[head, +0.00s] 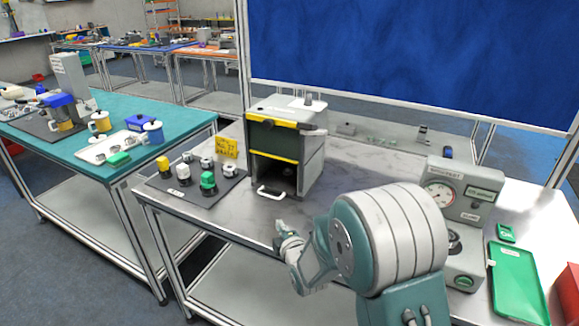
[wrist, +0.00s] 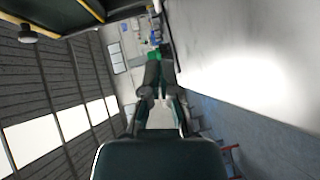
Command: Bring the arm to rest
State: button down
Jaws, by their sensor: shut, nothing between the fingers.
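My arm (head: 385,240) rises at the lower right of the head view, in front of the metal table (head: 350,170). My gripper (head: 281,228) is at the table's front edge, pointing left, in front of the grey box with yellow edges (head: 287,145). In the wrist view my gripper (wrist: 160,60) has its fingers together and empty. The picture there is turned on its side, with the tabletop (wrist: 250,50) at the right. From the head view I cannot tell whether the gripper touches the table edge.
A dark mat (head: 160,183) with several small parts and a yellow sign (head: 227,147) lies left of the box. A gauge unit (head: 462,195) and a green tray (head: 518,285) stand right of my arm. A teal table (head: 185,122) is at the left.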

jog(key=s+d+r+m+g+h, duration=0.35)
jog(key=s+d+r+m, duration=0.55)
jog(key=d+r, duration=0.35)
jog(key=s+d+r+m+g+h, duration=0.1)
jog(key=s+d+m, duration=0.3)
jog(key=s, duration=0.8)
jog(key=s+d+r+m+g+h, duration=0.1)
jog(key=s+d+m+g, duration=0.3)
jog(key=s+m, duration=0.4)
jog(key=s+d+h, duration=0.1)
jog(key=s, duration=0.3)
jog(key=shift+s+d+r+g, duration=0.15)
jog(key=shift+d+r+g, duration=0.1)
jog(key=shift+d+g, duration=0.1)
jog(key=shift+a, duration=0.1)
